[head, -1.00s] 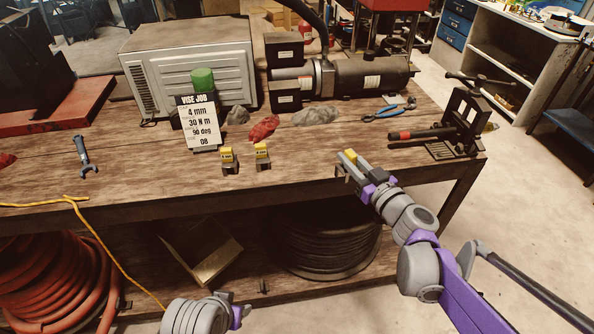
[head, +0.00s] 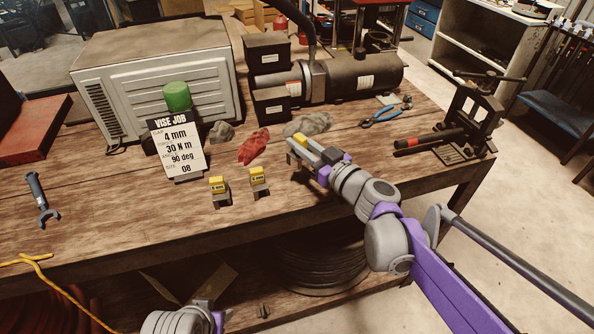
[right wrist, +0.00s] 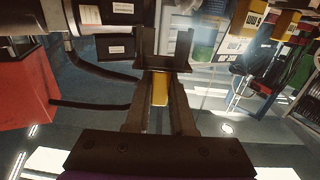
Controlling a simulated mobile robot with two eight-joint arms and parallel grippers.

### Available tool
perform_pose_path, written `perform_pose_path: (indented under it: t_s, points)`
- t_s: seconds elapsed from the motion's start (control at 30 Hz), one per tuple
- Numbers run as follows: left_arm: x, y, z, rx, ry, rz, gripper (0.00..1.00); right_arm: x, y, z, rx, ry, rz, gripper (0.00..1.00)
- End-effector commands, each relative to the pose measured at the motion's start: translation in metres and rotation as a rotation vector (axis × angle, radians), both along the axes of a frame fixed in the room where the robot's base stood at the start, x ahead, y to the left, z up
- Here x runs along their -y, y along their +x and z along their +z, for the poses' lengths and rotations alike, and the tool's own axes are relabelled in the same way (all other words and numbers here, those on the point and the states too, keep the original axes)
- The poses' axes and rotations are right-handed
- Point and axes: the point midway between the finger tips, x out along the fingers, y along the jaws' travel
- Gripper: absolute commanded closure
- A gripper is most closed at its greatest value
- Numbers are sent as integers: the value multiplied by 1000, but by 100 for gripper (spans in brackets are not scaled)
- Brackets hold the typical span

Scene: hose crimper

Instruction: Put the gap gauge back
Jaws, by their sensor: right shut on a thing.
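My right gripper (head: 302,152) is shut on a small gap gauge with a yellow top (head: 299,142), over the table to the right of two yellow-topped gauges. In the right wrist view the yellow piece (right wrist: 160,88) shows between the fingers. The left one (head: 219,187) and the right one (head: 258,177) of the other gauges stand upright on dark supports near the table's front edge. The held gauge's lower part is hard to make out. My left gripper (head: 212,312) is low at the bottom edge, partly cut off; its jaws are unclear.
A job card (head: 178,150) reading 4 mm stands behind the gauges. A red cloth (head: 253,147) and a grey cloth (head: 308,124) lie behind them. Blue pliers (head: 381,117), a black press (head: 474,120) and a wrench (head: 41,200) are on the wooden table. The front-left tabletop is mostly clear.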

Motion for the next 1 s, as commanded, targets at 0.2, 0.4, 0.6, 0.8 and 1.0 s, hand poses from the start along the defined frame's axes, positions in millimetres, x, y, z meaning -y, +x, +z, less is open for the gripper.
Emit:
perform_pose_path:
  t_s: [0.2,0.4,0.6,0.8,1.0]
  points:
    - [0,-1,-7,-2,0,0,50,0,0,-33,0,0,0,100]
    - [0,-1,-11,-3,0,0,50,0,0,-51,0,0,0,100]
    - [0,-2,-15,-5,0,0,50,0,0,-72,0,0,0,100]
    - [0,-2,-14,-5,0,0,50,0,0,-72,0,0,0,100]
    - [0,-2,-15,-5,0,0,50,0,0,-74,0,0,0,64]
